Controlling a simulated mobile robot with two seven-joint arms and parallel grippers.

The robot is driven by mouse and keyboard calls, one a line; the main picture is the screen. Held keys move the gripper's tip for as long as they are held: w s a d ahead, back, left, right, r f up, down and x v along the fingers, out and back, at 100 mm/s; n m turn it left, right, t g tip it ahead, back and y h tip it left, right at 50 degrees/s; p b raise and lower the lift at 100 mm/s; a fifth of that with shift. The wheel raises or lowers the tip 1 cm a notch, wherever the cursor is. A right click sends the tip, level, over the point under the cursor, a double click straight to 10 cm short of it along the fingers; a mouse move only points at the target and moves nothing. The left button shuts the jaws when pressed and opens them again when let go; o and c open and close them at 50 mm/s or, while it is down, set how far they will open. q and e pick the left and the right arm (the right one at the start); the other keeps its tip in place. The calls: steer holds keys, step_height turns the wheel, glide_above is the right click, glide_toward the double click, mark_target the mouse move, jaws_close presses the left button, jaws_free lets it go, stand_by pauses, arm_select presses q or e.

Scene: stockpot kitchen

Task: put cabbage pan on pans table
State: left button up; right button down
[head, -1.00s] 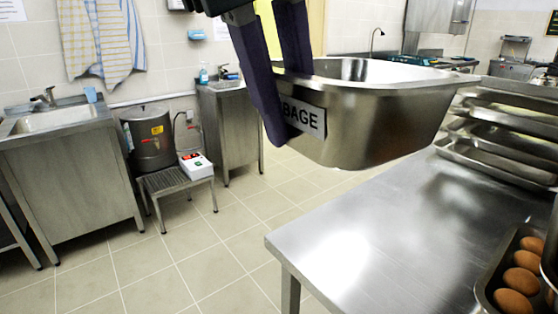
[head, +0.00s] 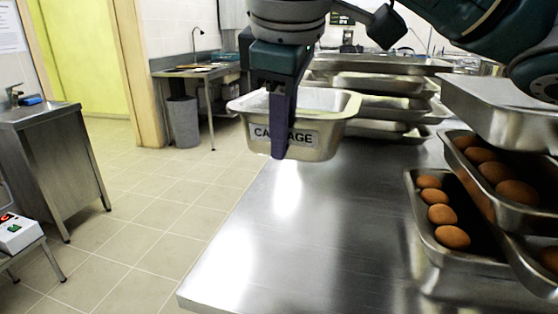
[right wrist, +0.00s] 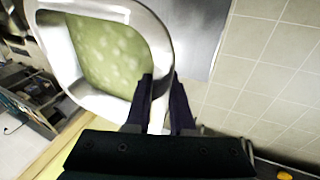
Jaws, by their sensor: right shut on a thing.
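The cabbage pan (head: 326,141) is a steel pan with a label reading CABBAGE, partly covered by a finger. My right gripper (head: 283,140) is shut on its near wall and holds it above the far left part of the steel table (head: 300,240). In the right wrist view the pan's rim (right wrist: 158,38) passes between the two fingers of the gripper (right wrist: 160,105), and pale green contents show inside. The pan looks roughly level. My left gripper is not in view.
Pans with brown eggs (head: 436,215) stand on the table's right side. Stacked steel trays (head: 385,85) stand at the back. The middle and near left of the table are clear. A grey bin (head: 183,122) and a sink cabinet (head: 55,165) stand on the floor at left.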

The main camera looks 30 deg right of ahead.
steer(key=shift+n, duration=0.5)
steer(key=d+f, duration=0.2)
steer(key=d+f+b, duration=0.1)
steer(key=d, duration=0.1)
steer(key=shift+w+f, duration=0.2)
steer(key=shift+f, duration=0.2)
step_height(320, 180, down, 14)
steer(key=shift+r+b, duration=0.15)
steer(key=shift+b, duration=0.9)
step_height(320, 180, down, 5)
steer(key=shift+f+b, duration=0.15)
steer(key=shift+b, duration=0.5)
steer(key=c, duration=1.1)
jaws_free()
steer(key=shift+o, duration=0.2)
